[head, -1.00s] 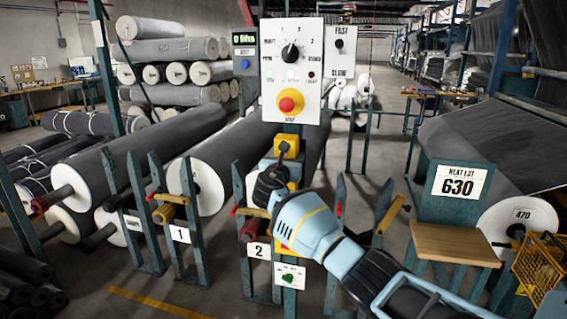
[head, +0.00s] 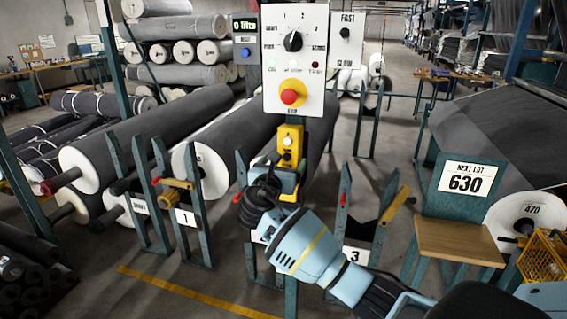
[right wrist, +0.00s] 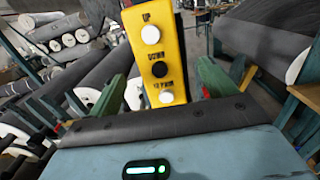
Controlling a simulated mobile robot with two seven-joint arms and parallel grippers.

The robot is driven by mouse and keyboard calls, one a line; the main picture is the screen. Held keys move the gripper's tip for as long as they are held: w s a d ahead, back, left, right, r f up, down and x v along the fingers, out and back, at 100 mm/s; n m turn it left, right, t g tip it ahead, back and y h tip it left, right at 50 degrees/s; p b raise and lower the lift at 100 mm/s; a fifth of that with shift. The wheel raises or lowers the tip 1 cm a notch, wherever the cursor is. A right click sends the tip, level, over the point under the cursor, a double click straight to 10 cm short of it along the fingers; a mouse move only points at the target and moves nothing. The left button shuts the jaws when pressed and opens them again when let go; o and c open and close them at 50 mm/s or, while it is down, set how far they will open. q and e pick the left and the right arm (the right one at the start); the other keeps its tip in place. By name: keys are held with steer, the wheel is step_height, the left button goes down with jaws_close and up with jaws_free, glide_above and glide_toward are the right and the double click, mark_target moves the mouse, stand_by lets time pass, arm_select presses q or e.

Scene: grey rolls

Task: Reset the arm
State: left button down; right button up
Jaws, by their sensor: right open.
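My right gripper (head: 270,180) shows in the head view in front of the post that carries the control panel. Its arm comes in from the lower right. In the right wrist view its two green fingers (right wrist: 165,85) stand apart, open. A yellow button box (right wrist: 158,62) with UP, DOWN and a third button shows between and beyond the fingers; I cannot tell if they touch it. The box also shows in the head view (head: 290,146), just above the gripper. My left gripper is not in view.
The control panel (head: 296,60) with a dial and a red stop button stands above the box. Grey rolls (head: 150,130) lie on the left. Teal stands (head: 182,195) flank the post. A wooden-topped stand (head: 459,243) with a 630 card is at the right. A yellow wire basket (head: 545,258) is beside it.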

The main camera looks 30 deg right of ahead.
steer(key=shift+a+r, duration=0.1)
steer(key=shift+a, duration=0.05)
stand_by(0.5)
steer(key=s+a+f+m+y, duration=0.25)
steer(key=s+a+f, duration=0.2)
steer(key=f, duration=0.65)
steer(key=s+a+f+m+y, duration=0.25)
steer(key=s+f+y, duration=0.2)
steer(key=f, duration=0.55)
steer(key=s+a+f+m+y, duration=0.25)
steer(key=s+a+f, duration=0.2)
steer(key=f, duration=0.65)
steer(key=s+a+f+m+g+y, duration=0.1)
steer(key=s+m, duration=0.4)
steer(key=s, duration=0.5)
steer(key=s+a+f+m+g+y, duration=0.1)
steer(key=s+a+f+m+y, duration=0.2)
steer(key=s, duration=0.7)
steer(key=s+a+f+m+y, duration=0.2)
steer(key=s+f+m, duration=0.3)
steer(key=s+m, duration=0.3)
steer(key=s, duration=0.3)
steer(key=shift+a+f+g, duration=0.15)
steer(key=shift+g, duration=0.25)
